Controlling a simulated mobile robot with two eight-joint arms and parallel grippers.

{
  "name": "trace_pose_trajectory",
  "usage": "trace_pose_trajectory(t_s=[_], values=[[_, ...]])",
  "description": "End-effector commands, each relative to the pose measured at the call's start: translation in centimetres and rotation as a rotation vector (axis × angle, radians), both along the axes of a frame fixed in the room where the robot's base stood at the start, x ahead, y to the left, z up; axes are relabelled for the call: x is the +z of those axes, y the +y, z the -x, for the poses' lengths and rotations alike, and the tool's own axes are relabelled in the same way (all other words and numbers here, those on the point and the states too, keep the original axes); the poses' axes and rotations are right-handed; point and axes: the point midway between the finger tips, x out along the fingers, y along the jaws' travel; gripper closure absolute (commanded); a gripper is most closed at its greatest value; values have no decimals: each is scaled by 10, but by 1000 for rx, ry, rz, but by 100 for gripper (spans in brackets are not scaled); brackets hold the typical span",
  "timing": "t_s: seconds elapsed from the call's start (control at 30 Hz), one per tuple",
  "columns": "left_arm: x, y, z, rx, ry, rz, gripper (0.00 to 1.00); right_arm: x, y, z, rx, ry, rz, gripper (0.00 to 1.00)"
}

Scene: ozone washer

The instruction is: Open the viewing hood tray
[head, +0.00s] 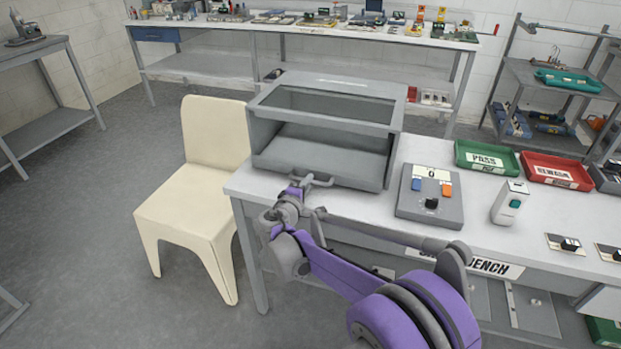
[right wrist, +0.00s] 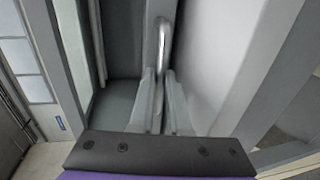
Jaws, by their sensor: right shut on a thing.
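The grey viewing hood (head: 398,105) stands on the white bench, with a sloped window on top and an open front. Its tray (head: 335,148) shows as a flat grey floor inside, level with the front opening; I cannot tell how far out it is. A grey bar handle (head: 321,182) sticks out at the low front edge; it also shows as a bright bar in the right wrist view (right wrist: 163,45). My right gripper (head: 298,188) is shut on the handle, its fingers (right wrist: 157,100) on either side of the bar. My left gripper is not in view.
A grey control box (head: 428,198) with a knob and coloured buttons stands right of the hood. Beyond it are a white device (head: 509,202), a green PASS tray (head: 487,158) and a red REWORK tray (head: 556,171). A cream chair (head: 196,190) stands left of the bench (head: 245,186).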

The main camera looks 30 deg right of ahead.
Motion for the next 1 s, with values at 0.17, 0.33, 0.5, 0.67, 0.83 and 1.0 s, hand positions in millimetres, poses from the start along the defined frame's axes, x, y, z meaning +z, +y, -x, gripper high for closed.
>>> trace_pose_trajectory(t_s=[0.17,0.33,0.5,0.67,0.83,1.0], values=[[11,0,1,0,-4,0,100,2,37,30,5,-1,-2,100],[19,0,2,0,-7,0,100,2,75,62,6,-1,-2,100],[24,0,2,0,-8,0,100,1,106,89,6,-1,-2,100],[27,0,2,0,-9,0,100,1,126,107,4,-1,-1,100],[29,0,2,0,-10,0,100,0,137,117,2,-1,-1,100],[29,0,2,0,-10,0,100,0,140,119,0,-1,-1,100]])
